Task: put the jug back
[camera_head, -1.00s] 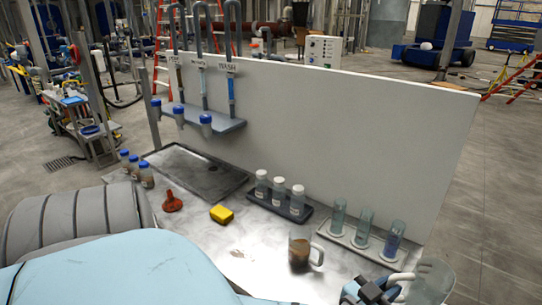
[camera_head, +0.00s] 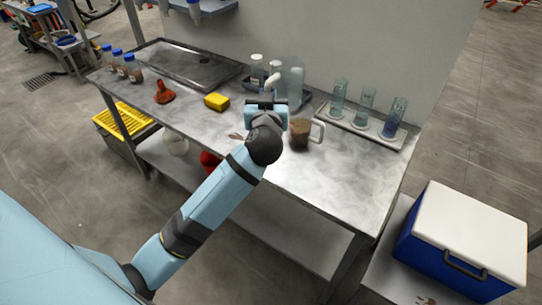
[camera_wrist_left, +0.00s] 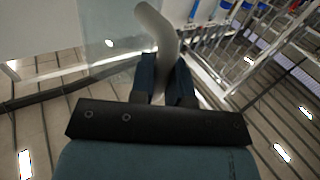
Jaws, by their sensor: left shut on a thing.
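My left gripper (camera_head: 265,104) is shut on the pale handle of a clear, empty-looking jug (camera_head: 294,82). The jug is upright or nearly so, behind the gripper over the back of the steel table (camera_head: 345,172), in front of the white panel. I cannot tell whether its base touches anything. In the left wrist view the curved handle (camera_wrist_left: 162,30) runs between the fingers (camera_wrist_left: 167,82), and the clear jug wall (camera_wrist_left: 112,35) shows beside it. A second jug (camera_head: 300,133), with brown liquid, stands on the table just right of the gripper. My right gripper is out of view.
A rack with clear tubes (camera_head: 366,105) stands at the back right. White-capped bottles (camera_head: 257,68) are partly hidden behind the held jug. A yellow sponge (camera_head: 216,101), red funnel (camera_head: 164,92) and blue-capped bottles (camera_head: 118,62) are left. The table's front right is clear. A blue cooler (camera_head: 450,240) stands right.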

